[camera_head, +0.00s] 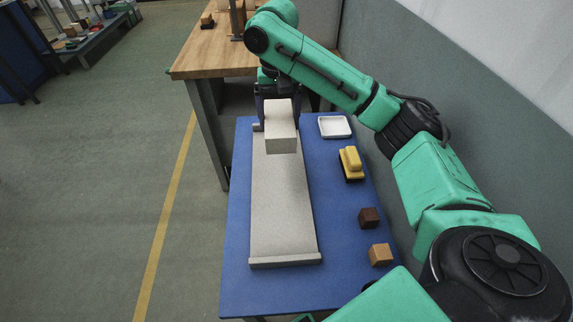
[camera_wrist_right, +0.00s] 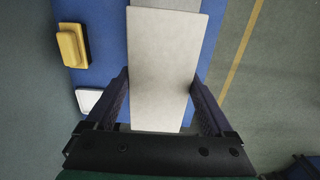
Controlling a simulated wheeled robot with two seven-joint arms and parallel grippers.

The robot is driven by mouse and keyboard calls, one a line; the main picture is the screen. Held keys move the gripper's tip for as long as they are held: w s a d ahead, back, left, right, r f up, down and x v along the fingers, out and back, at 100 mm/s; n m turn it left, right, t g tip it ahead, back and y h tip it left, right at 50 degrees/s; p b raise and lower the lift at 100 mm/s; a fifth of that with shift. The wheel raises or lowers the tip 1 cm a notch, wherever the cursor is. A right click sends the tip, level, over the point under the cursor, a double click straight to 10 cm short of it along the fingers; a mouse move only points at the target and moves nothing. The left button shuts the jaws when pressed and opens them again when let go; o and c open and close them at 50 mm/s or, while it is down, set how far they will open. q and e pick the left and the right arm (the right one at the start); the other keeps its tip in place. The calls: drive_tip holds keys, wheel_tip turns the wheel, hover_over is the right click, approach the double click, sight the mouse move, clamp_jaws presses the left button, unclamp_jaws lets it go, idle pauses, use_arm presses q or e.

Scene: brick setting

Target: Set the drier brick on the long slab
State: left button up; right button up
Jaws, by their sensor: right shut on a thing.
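A pale grey-white brick (camera_head: 281,128) is gripped at the far end of the blue table. My right gripper (camera_head: 277,103) is shut on it, one finger on each side. In the right wrist view the brick (camera_wrist_right: 165,60) fills the space between the fingers of my right gripper (camera_wrist_right: 160,105). The long grey slab (camera_head: 282,205) lies lengthwise on the table under and in front of the brick. The brick appears to be above the slab's far part; any gap is hard to judge. My left gripper is not in view.
The blue table (camera_head: 237,235) carries a white tray (camera_head: 334,126), a yellow block with a dark base (camera_head: 350,163), a dark brown cube (camera_head: 369,217) and a tan cube (camera_head: 380,254) right of the slab. The slab's near part is bare. A wooden table (camera_head: 205,55) stands behind.

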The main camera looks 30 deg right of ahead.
drive_tip(key=f, duration=0.6)
drive_tip(key=f+b, duration=0.1)
drive_tip(key=f, duration=0.5)
drive_tip(key=s+a+f, duration=0.1)
drive_tip(key=f, duration=0.5)
drive_tip(key=shift+f, duration=0.2)
drive_tip(key=o, duration=1.5)
drive_tip(key=shift+o, duration=0.3)
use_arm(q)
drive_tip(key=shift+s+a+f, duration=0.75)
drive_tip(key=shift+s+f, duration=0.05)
use_arm(e)
wheel_tip(320, 180, up, 12)
